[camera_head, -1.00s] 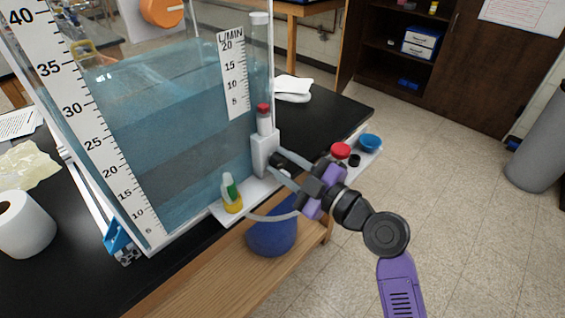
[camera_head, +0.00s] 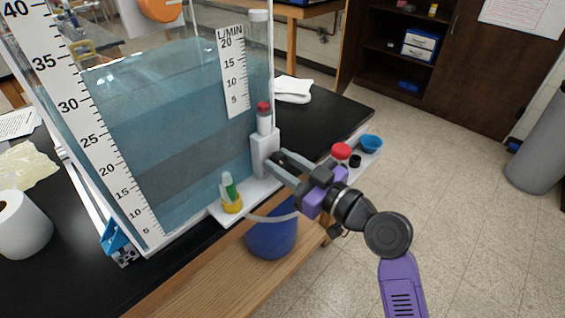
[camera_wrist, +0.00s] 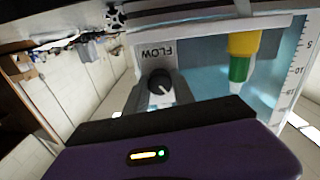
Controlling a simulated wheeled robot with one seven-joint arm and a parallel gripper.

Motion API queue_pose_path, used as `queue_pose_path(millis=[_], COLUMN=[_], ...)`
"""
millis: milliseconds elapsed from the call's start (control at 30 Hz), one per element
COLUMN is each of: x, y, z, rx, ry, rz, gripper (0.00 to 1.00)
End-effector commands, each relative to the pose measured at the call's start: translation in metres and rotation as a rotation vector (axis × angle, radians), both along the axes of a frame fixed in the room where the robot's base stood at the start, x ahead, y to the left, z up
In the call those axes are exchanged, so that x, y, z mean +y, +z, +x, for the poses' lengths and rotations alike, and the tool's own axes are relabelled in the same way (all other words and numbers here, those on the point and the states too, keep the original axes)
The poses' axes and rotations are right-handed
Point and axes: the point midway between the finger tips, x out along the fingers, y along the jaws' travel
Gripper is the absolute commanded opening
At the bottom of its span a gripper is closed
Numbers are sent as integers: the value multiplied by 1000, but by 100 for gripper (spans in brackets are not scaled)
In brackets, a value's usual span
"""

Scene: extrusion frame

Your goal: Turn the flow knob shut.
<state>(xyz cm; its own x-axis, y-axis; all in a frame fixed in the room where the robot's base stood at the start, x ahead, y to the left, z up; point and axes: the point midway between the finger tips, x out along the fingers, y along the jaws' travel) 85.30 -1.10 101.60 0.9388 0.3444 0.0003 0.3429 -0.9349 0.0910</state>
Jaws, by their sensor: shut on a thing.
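The black flow knob (camera_wrist: 159,84) with a white pointer line shows in the wrist view, below an upside-down FLOW label (camera_wrist: 156,52). It sits on the front of the white valve block (camera_head: 263,150) at the tank's lower right corner. In the head view the knob is mostly hidden by my fingers. My gripper (camera_head: 276,164) reaches in from the lower right, its grey fingers closed on the flow knob, one on each side. The flow tube (camera_head: 259,60) rises above the block beside an L/MIN scale (camera_head: 233,70). A red-topped float (camera_head: 263,107) sits low in it.
The water tank (camera_head: 165,130) fills the left. A blue bucket (camera_head: 271,238) stands below. Open floor lies right.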

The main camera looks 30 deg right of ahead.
Motion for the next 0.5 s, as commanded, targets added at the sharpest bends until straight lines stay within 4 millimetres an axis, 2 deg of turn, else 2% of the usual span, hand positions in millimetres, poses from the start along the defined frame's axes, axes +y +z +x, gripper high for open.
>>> queue_pose_path(millis=[500], x=[0], y=[0], z=[0], rx=[174], ry=[1], rz=[461], gripper=[0])
